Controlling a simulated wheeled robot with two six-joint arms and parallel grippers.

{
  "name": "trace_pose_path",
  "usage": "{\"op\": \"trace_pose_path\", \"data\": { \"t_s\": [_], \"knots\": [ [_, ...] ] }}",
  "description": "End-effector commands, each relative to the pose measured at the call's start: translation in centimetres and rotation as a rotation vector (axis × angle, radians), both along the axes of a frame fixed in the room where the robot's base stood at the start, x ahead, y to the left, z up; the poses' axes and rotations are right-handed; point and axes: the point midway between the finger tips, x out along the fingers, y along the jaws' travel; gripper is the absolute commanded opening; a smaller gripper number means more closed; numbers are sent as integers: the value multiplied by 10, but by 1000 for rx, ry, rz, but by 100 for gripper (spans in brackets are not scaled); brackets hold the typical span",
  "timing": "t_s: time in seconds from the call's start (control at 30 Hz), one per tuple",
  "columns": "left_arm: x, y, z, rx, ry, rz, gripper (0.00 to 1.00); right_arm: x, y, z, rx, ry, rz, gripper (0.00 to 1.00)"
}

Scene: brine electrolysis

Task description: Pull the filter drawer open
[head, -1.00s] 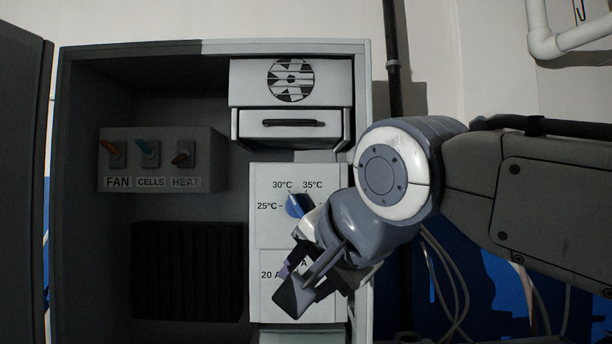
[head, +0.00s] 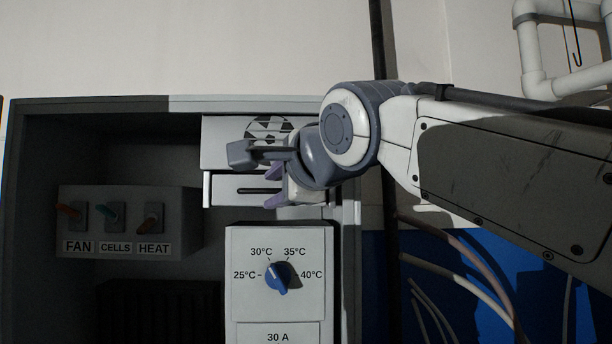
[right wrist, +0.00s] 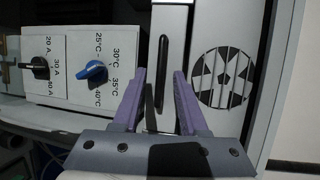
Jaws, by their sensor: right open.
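The filter drawer (head: 222,190) is a pale front with a dark handle bar (head: 258,191), under a panel with a round fan emblem (head: 262,129). The drawer looks shut or nearly so. My right gripper (head: 270,186) is open in front of the drawer, partly hiding its front and the right part of the handle. In the right wrist view, the two purple fingers of my right gripper (right wrist: 160,74) stand on either side of the dark handle (right wrist: 163,50), with gaps to it. I cannot tell whether the fingers reach its depth. My left gripper is not in view.
A temperature dial (head: 277,278) with a blue knob is below the drawer. A switch box (head: 130,222) marked FAN, CELLS and HEAT is at the left inside the cabinet (head: 85,107). A dark pipe and cables run at the right, beside my arm.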

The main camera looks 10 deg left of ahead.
Motion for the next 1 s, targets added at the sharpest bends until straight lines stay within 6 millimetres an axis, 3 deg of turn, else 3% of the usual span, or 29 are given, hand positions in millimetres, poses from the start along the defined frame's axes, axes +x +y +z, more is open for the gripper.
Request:
{"op": "trace_pose_path", "data": {
  "t_s": [0.17, 0.43, 0.53, 0.57, 1.0],
  "knots": [
    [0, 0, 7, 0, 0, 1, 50, 10, 5, -2, 0, 0, -2, 42],
    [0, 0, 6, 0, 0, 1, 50, 11, 5, -3, 0, 0, -2, 42],
    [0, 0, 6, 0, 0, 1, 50, 11, 5, -3, 0, 0, -2, 4],
    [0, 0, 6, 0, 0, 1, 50, 11, 5, -3, 0, 0, -2, 0],
    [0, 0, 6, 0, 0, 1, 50, 11, 5, -4, -1, 1, -2, 0]
  ]
}}
